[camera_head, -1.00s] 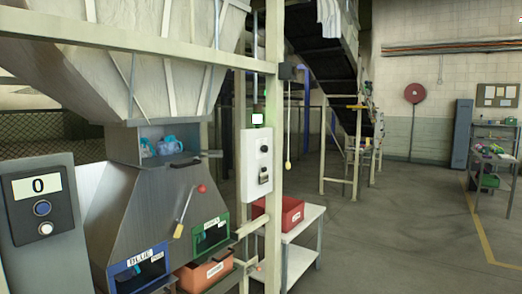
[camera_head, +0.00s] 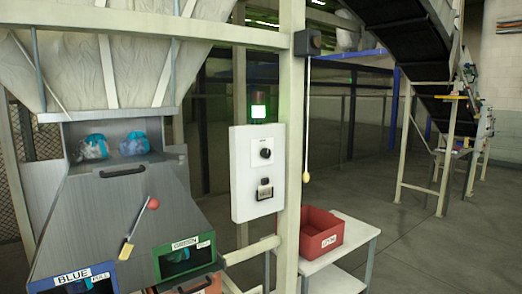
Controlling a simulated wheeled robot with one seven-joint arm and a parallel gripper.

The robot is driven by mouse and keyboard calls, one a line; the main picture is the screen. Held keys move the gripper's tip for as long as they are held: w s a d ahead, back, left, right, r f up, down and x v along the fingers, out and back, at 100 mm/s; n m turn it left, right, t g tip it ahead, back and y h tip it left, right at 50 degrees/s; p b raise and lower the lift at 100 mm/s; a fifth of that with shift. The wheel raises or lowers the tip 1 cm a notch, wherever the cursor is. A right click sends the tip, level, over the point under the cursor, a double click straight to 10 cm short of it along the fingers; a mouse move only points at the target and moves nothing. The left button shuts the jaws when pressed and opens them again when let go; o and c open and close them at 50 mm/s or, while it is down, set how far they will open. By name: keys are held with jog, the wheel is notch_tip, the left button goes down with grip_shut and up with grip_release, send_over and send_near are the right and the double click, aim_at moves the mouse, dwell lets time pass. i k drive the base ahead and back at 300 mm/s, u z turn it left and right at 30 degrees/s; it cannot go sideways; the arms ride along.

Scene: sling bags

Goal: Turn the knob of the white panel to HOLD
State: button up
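The white panel (camera_head: 240,190) is fixed to a cream post, right of the grey sorting hopper. A round black knob (camera_head: 265,153) sits on its upper part, with small lettering above it that is too small to read. I cannot tell the knob's setting. A dark switch or display with a label (camera_head: 264,189) is lower on the panel. My gripper is not in view.
A red bin (camera_head: 320,232) stands on a white side table (camera_head: 350,245) right of the post. A pull cord with a yellow end (camera_head: 307,176) hangs beside the post. The hopper (camera_head: 110,205) has a red-knobbed lever (camera_head: 153,203). Floor is open at right.

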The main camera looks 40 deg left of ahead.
aim_at(265, 152)
jog(key=u, duration=0.45)
jog(key=i, duration=1.2)
jog(key=u, duration=1.8)
jog(key=i, duration=0.9)
jog(key=u, duration=0.95)
